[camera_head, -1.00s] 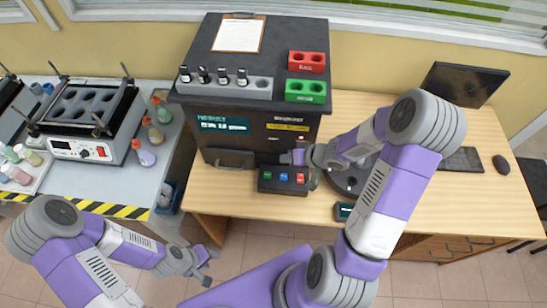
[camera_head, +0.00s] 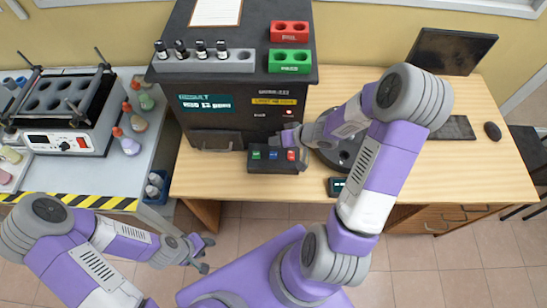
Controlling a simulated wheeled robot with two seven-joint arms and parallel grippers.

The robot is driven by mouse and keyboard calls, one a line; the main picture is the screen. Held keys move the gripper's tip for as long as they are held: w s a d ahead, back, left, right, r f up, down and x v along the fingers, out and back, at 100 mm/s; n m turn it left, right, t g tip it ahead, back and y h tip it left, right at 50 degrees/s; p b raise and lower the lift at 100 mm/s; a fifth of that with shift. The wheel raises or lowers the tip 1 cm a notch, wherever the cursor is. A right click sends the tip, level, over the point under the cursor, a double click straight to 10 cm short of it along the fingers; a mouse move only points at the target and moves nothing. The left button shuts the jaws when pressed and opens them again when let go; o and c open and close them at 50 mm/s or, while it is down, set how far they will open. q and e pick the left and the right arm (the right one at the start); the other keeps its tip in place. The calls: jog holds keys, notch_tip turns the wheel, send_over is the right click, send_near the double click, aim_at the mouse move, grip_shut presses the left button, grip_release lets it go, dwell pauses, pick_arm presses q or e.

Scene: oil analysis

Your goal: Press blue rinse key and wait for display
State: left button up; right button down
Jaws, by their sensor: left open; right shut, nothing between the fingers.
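A black key box (camera_head: 262,168) on the desk bears a green key (camera_head: 256,155), a blue key (camera_head: 273,155) and a red key (camera_head: 291,155). It stands in front of the black analyser (camera_head: 245,123). The analyser's teal display (camera_head: 207,102) is lit and seems to read "RESULT" with a ppm value below. My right gripper (camera_head: 286,138) is shut and empty at the box's back edge, above the blue and red keys; contact cannot be told. My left gripper (camera_head: 207,254) is open and empty, low in front of the desk.
A rack of dark-capped vials (camera_head: 205,60), a red block (camera_head: 290,32) and a green block (camera_head: 290,61) sit on the analyser. A round dark device (camera_head: 340,158) and a small display (camera_head: 337,187) are right of the key box. A side bench (camera_head: 95,178) holds bottles.

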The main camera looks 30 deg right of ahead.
jog(key=b, duration=0.4)
send_over(276, 155)
notch_tip(276, 155, down, 4)
jog(key=shift+s+f, duration=0.1)
jog(key=shift+f, duration=0.55)
pick_arm(q)
notch_tip(276, 155, down, 5)
jog(key=shift+r, duration=0.1)
pick_arm(e)
jog(key=shift+f, duration=0.1)
dwell(0.8)
jog(key=shift+f, duration=0.3)
pick_arm(q)
jog(key=shift+f+b, duration=0.3)
jog(key=shift+f, duration=0.05)
pick_arm(e)
jog(key=shift+f, duration=0.5)
pick_arm(q)
jog(key=shift+r, duration=0.1)
dwell(0.5)
jog(key=shift+r+p, duration=1.15)
jog(key=shift+p, duration=0.1)
pick_arm(e)
jog(key=shift+r, duration=0.95)
